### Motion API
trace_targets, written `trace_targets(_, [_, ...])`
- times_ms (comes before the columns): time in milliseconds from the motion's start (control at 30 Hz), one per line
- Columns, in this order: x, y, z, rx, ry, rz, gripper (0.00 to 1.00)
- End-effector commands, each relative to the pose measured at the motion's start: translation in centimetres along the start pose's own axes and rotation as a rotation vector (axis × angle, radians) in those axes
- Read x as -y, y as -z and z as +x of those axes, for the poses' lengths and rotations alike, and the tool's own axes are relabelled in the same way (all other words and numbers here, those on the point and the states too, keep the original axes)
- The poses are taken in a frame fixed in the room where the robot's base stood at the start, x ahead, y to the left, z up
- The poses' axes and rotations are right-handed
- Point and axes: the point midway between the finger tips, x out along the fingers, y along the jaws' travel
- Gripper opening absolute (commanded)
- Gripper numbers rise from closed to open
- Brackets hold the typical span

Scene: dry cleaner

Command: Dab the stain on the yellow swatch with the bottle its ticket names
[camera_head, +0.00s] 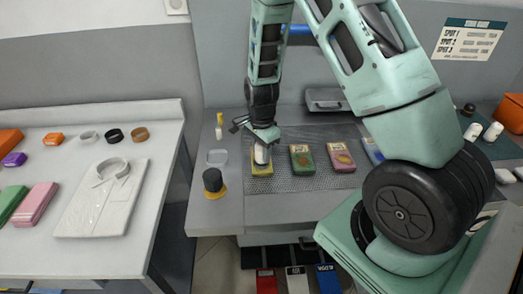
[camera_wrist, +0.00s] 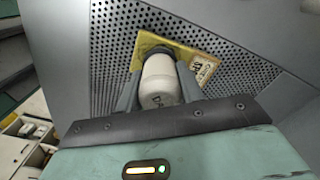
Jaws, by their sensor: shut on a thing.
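The yellow swatch (camera_head: 262,170) lies on the perforated board, leftmost in a row of swatches. My gripper (camera_head: 262,148) is over it, shut on a white bottle (camera_head: 261,155). In the wrist view, my gripper (camera_wrist: 160,85) has a finger on each side of the white bottle (camera_wrist: 160,88), which bears partly readable dark lettering. The bottle's far end is over or on the yellow swatch (camera_wrist: 145,48); I cannot tell whether they touch. A paper ticket (camera_wrist: 203,68) with dark marks lies at the swatch's edge, too small to read. The stain is hidden.
A green swatch (camera_head: 302,158) and a pink swatch (camera_head: 341,157) lie to the right on the perforated board (camera_head: 283,184). A black-topped object with a yellow base (camera_head: 214,184) stands left. More white bottles (camera_head: 473,131) are at right. A wall chart (camera_head: 468,39) lists spots.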

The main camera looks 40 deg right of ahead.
Motion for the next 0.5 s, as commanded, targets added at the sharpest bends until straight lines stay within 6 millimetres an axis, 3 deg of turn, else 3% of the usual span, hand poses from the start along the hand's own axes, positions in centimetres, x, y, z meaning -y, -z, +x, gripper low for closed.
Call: trace_targets(500, [-0.09, -0.03, -0.29, 0.0, -0.003, 0.0, 0.15])
